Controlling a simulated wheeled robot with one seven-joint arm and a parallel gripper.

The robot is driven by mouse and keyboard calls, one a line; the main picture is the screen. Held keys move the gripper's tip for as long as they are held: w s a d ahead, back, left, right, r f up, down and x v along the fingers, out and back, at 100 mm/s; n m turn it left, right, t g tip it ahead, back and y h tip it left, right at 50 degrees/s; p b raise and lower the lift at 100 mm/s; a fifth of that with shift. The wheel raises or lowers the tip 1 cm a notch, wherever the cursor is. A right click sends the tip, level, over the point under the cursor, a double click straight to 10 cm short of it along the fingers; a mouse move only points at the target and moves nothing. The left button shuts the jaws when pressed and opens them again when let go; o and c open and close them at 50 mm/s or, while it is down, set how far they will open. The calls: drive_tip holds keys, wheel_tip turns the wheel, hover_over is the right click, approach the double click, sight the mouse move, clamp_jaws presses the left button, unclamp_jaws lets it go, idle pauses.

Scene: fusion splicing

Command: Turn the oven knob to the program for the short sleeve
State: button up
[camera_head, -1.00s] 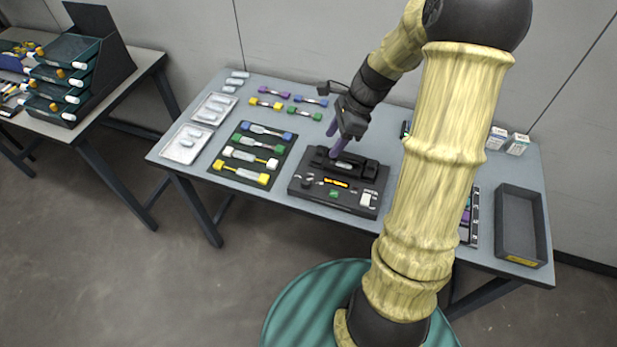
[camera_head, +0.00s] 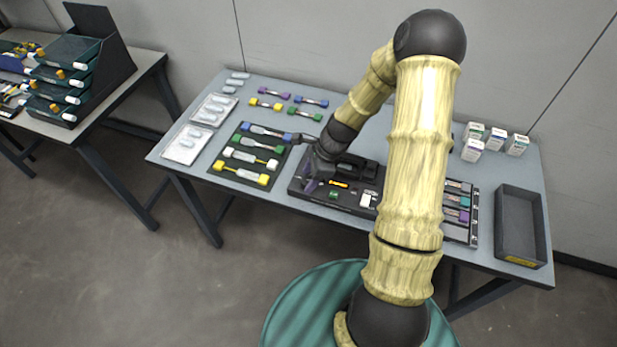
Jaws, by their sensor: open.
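The black splicing machine with the oven (camera_head: 348,207) sits at the table's front middle. Its front panel shows a lit orange display (camera_head: 338,184), a green button (camera_head: 334,195) and a pale key (camera_head: 367,199). I cannot tell whether the fingers touch the machine or are around the knob. The program marks are too small to read.
A dark mat (camera_head: 213,171) with colored-ended pieces lies left of the machine. White trays (camera_head: 183,147) are farther left. Small boxes (camera_head: 472,149), a holder rack (camera_head: 475,228) and an empty dark bin (camera_head: 521,254) stand right. My arm hides part of the table.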

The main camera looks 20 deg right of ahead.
drive_tip(key=shift+a+f, duration=0.2)
drive_tip(key=shift+f, duration=0.35)
drive_tip(key=c, duration=1)
